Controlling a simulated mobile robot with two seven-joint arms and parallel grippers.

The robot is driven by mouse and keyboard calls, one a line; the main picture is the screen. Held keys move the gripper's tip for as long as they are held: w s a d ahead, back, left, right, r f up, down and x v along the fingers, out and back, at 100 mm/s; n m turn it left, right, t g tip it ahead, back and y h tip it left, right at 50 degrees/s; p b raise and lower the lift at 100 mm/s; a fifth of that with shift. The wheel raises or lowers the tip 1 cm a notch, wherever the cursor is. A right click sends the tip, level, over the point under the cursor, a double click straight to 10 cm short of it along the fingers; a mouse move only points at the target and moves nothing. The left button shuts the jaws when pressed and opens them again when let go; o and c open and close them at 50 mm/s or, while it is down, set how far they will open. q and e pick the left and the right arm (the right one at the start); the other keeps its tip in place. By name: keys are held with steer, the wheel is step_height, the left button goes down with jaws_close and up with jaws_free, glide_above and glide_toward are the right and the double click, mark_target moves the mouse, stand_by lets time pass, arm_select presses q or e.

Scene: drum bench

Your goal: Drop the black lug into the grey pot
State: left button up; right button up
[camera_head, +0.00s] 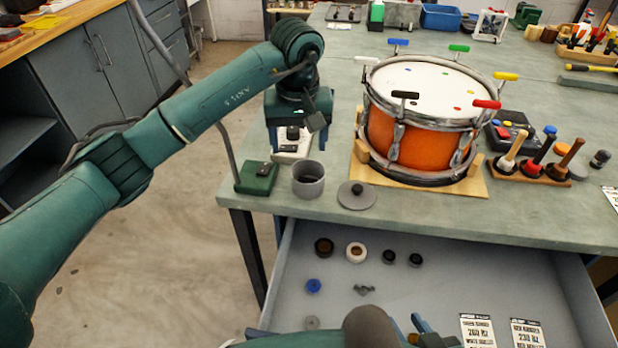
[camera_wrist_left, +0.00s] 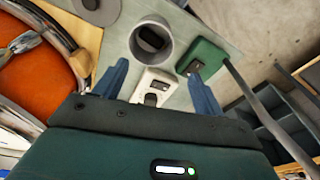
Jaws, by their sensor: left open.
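The grey pot (camera_head: 308,181) stands upright and uncovered near the bench's front left edge. In the left wrist view, a small black block, which looks like the black lug (camera_wrist_left: 151,38), lies inside the pot (camera_wrist_left: 136,47). The head view does not clearly show it. My left gripper (camera_head: 297,128) is above the white box behind the pot. In the left wrist view its blue fingers (camera_wrist_left: 160,88) are apart with nothing held between them. My right gripper (camera_head: 400,338) is partly visible at the bottom edge of the head view, and its jaws are unclear.
The grey lid (camera_head: 356,195) lies right of the pot. A green box (camera_head: 257,178) stands left of it, and a white box (camera_head: 290,153) behind. The orange drum (camera_head: 425,125) stands right on a wooden base. An open drawer (camera_head: 460,290) below holds several small parts and cards.

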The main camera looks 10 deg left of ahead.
arm_select(q)
step_height(320, 180, up, 13)
steer(key=s, duration=0.1)
steer(key=shift+s+d, duration=0.2)
steer(key=shift+s, duration=0.1)
